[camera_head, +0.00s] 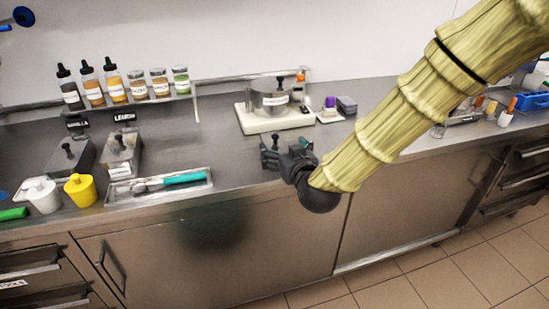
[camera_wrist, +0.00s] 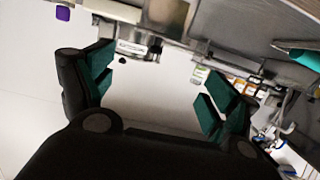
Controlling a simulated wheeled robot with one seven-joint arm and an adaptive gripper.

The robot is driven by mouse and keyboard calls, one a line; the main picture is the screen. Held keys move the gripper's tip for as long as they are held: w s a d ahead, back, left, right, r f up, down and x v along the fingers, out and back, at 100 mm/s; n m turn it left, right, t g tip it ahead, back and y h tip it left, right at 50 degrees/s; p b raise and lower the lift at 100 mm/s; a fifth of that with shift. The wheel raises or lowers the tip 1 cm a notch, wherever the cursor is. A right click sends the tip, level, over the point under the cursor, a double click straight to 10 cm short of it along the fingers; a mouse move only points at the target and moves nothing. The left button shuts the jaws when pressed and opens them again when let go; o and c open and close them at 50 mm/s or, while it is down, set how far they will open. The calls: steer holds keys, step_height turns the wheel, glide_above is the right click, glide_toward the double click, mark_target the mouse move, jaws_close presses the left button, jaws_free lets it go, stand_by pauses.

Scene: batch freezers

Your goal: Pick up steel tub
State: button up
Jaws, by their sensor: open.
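A round steel tub (camera_head: 270,100) with a white label stands on a white scale-like base (camera_head: 247,119) at the back of the counter. What looks like the tub (camera_wrist: 165,12) shows cut off at the top of the wrist view, beside the white base (camera_wrist: 110,10). My gripper (camera_head: 272,152) is over the front part of the counter, in front of the tub and apart from it. Its two fingers stand wide apart with nothing between them in the wrist view (camera_wrist: 157,90).
A steel tray (camera_head: 160,186) with a teal-handled tool lies left of my gripper. Two lidded steel containers (camera_head: 122,155) and yellow and white pots stand further left. A shelf (camera_head: 150,100) holds several bottles and jars. A purple-topped item (camera_head: 330,103) stands right of the tub.

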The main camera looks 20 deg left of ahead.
mark_target(276, 136)
steer(key=x, duration=0.5)
steer(key=shift+p, duration=0.4)
steer(key=shift+w+d+p+x, duration=0.15)
steer(key=shift+p+x, duration=0.2)
steer(key=shift+x, duration=1)
steer(key=shift+w+d+p+x, duration=0.1)
steer(key=shift+p+x, duration=0.25)
steer(key=shift+x, duration=1.05)
steer(key=shift+d+r, duration=0.1)
steer(key=c, duration=1.8)
steer(key=shift+r, duration=0.1)
